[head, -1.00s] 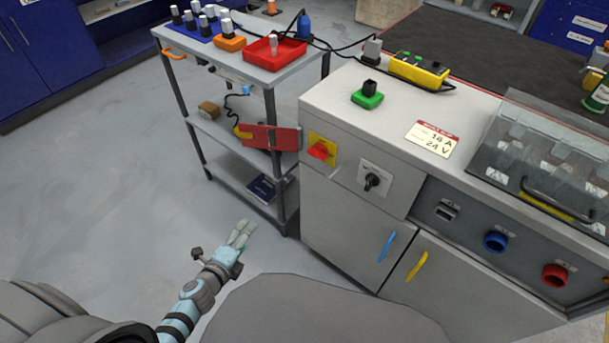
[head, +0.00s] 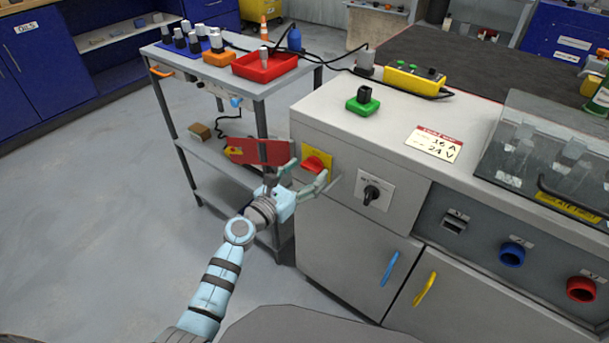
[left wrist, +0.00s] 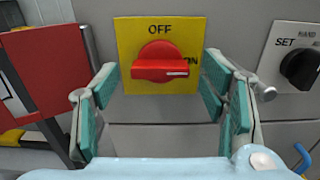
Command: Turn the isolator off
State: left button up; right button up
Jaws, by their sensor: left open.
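The isolator is a red rotary knob (head: 315,166) on a yellow plate (left wrist: 128,30) on the front of the grey cabinet. In the left wrist view the knob (left wrist: 160,63) has its grip bar lying level, with a white mark at its right end beside the word ON. OFF is printed above it. My left gripper (head: 305,172) is open in front of the knob. In the left wrist view its fingers (left wrist: 160,95) stand on both sides of the knob, apart from it. My right gripper is not in view.
A black selector switch (head: 371,193) sits right of the isolator. A red board (head: 258,151) is on the trolley (head: 207,147) close left of my left gripper. Blue (head: 389,268) and yellow (head: 425,289) door handles are below. The floor at left is clear.

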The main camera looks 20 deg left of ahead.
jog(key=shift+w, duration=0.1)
pick_arm(q)
jog(key=c, duration=1.1)
jog(key=shift+c, duration=0.2)
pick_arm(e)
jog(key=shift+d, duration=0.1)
